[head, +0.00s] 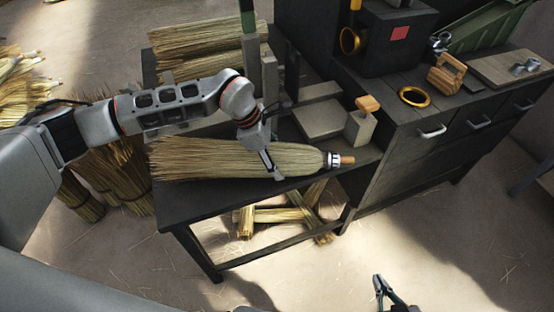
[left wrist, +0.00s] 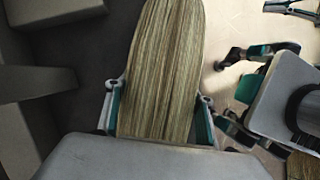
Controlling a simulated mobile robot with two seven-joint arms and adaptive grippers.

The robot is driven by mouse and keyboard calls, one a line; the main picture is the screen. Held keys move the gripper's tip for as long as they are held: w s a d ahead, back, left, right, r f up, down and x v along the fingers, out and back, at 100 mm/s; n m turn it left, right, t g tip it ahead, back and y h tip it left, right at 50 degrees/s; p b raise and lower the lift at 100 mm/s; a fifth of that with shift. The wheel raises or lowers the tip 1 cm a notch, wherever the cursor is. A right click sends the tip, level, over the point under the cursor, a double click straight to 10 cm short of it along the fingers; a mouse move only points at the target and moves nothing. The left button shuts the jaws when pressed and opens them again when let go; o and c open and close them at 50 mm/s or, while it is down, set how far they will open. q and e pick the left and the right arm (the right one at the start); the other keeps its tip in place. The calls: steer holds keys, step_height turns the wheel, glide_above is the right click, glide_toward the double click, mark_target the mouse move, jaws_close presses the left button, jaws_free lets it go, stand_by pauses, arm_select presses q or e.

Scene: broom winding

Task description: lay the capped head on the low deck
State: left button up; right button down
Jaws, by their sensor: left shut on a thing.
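The broom head (head: 230,160) is a long bundle of straw lying lengthwise along the front of the dark low deck (head: 195,208). Its narrow right end carries a silver cap (head: 333,160) with a short brown stub. My left gripper (head: 272,165) reaches down over the bundle and is shut around it, close to the capped end. In the left wrist view the straw (left wrist: 165,65) runs between the two teal-padded fingers, and the cap is not visible. My right gripper (head: 383,290) shows only in part at the bottom, away from the broom; its opening is unclear.
Grey blocks (head: 320,118) and an upright block with an orange top (head: 360,123) stand behind the capped end. More straw bundles (head: 200,45) lie at the back. A taller drawer bench (head: 420,140) bounds the deck's right. The floor in front is mostly clear.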

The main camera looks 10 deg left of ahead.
arm_select(q)
steer(key=shift+f, duration=0.2)
steer(key=o, duration=1.4)
steer(key=shift+r, duration=0.1)
steer(key=shift+r, duration=0.2)
steer(key=p+v, duration=0.1)
steer(key=v, duration=0.9)
steer(key=shift+w+a+r, duration=0.1)
steer(key=shift+a+r, duration=0.05)
steer(key=shift+r, duration=0.1)
steer(key=shift+a+r, duration=0.25)
steer(key=shift+r, duration=0.35)
